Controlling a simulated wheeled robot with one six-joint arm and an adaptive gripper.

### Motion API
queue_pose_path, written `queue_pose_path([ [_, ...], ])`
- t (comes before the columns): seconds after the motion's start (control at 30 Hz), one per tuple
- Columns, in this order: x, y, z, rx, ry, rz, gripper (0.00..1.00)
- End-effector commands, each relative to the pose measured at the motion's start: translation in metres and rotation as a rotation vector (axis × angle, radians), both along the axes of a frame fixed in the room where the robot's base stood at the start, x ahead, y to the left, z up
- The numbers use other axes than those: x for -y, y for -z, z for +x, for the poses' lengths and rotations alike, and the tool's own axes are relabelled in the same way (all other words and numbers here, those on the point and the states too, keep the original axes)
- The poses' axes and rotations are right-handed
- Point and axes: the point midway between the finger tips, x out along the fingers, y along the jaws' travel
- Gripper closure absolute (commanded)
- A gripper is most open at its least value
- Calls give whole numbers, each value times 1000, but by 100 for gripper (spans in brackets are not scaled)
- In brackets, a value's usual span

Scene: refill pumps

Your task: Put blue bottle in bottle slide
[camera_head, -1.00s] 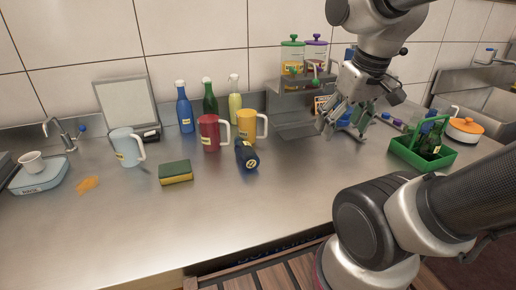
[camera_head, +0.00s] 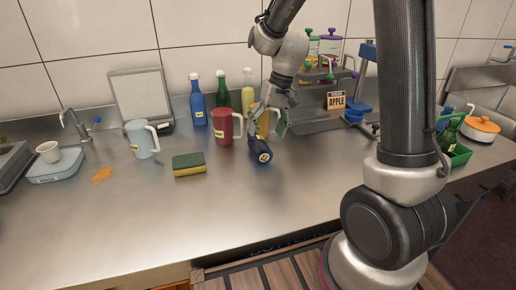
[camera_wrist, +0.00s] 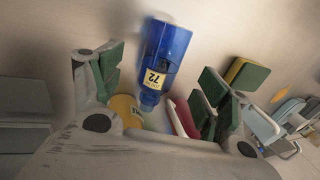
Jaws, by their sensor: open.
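A dark blue bottle (camera_head: 260,151) lies on its side on the metal counter, in front of the red and yellow jugs. In the wrist view the blue bottle (camera_wrist: 168,50) shows a yellow label reading 72, and its neck points down the picture. My gripper (camera_head: 267,127) is just above and behind the bottle. Its green-padded fingers (camera_wrist: 160,85) are spread apart on either side of the bottle, with nothing clasped. Which fixture is the bottle slide I cannot tell for sure; a grey stepped stand (camera_head: 312,118) is right of my gripper.
A red jug (camera_head: 225,127) and a yellow jug (camera_head: 263,122) stand close beside my gripper. Upright bottles, one blue (camera_head: 197,104), stand behind. A green sponge (camera_head: 189,163) lies left. A blue fixture (camera_head: 364,80) stands behind my arm. The counter's front is clear.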

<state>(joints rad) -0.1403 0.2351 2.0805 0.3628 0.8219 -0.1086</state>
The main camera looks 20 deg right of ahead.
Motion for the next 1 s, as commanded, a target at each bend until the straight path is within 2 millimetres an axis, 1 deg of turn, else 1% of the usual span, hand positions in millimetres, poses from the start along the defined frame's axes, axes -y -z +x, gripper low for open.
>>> queue_pose_path([
  [0.3,-16,44,3,-4,-1,-2,24],
  [0.4,-18,54,4,-2,-1,-2,24],
  [0.5,-19,57,4,0,1,-2,24],
  [0.67,-19,57,4,0,0,-2,24],
  [0.77,-19,56,4,0,0,-2,41],
  [0.9,-19,56,4,0,0,-2,66],
  [0.97,-19,56,4,0,0,-2,77],
  [1.0,-19,56,4,0,0,-2,78],
])
